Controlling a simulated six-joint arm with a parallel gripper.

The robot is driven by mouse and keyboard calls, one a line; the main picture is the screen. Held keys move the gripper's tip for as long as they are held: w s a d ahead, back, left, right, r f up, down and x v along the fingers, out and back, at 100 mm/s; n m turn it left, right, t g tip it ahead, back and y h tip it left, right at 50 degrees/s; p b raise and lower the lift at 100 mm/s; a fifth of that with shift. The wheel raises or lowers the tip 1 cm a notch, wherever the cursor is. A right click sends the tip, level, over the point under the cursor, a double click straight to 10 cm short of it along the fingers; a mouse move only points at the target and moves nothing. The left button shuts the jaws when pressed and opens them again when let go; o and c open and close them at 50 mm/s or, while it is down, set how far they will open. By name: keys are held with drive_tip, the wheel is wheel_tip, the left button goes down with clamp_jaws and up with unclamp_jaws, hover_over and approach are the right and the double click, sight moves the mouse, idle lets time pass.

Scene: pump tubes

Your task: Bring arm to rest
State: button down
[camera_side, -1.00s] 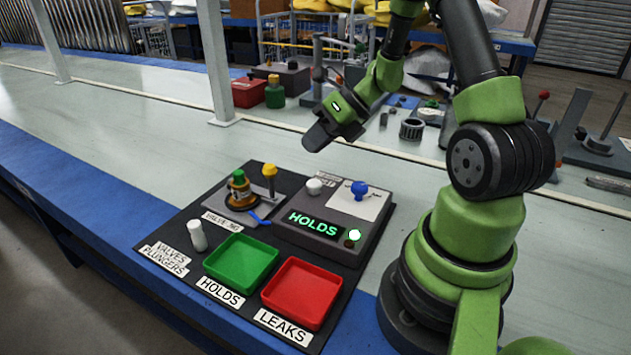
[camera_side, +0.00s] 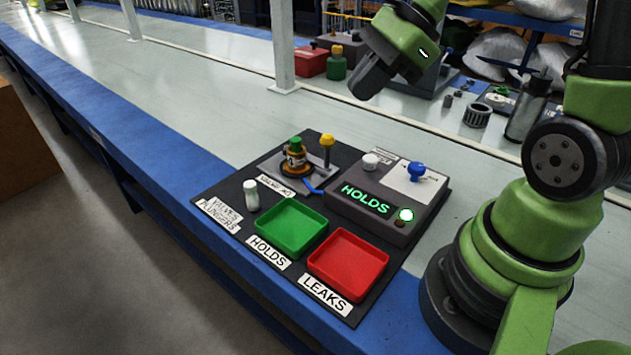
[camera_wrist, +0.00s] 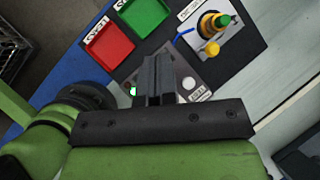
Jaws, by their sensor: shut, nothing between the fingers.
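My gripper (camera_side: 366,82) hangs in the air above the work board, behind and above the grey tester box (camera_side: 425,200). Its dark fingers are shut and empty; they also show closed together in the wrist view (camera_wrist: 158,72). The box display reads HOLDS in green, and a lamp (camera_side: 406,215) glows beside it. A brass valve with a green cap (camera_side: 295,155) stands upright in the fixture, next to a yellow-topped post (camera_side: 327,148). The fingers touch nothing.
An empty green tray (camera_side: 291,228) and an empty red tray (camera_side: 348,264) sit on the black board. A white cylinder (camera_side: 251,195) stands at the board's left. Bottles, a ring gear (camera_side: 477,115) and other parts stand farther back. The bench left of the board is clear.

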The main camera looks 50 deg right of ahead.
drive_tip(key=s+a+r+n+t+h, duration=0.1)
drive_tip(key=s+a+r+n, duration=0.2)
drive_tip(key=n, duration=0.7)
drive_tip(key=s+a+r+n+t+h, duration=0.1)
drive_tip(key=s+a+r+n+h, duration=0.1)
drive_tip(key=s+n, duration=0.6)
wheel_tip(320, 180, up, 3)
drive_tip(key=shift+a+f+n, duration=0.15)
drive_tip(key=shift+a+n, duration=0.55)
drive_tip(key=shift+n, duration=0.4)
drive_tip(key=c, duration=1.8)
unclamp_jaws()
drive_tip(key=shift+s, duration=0.1)
drive_tip(key=shift+c, duration=0.2)
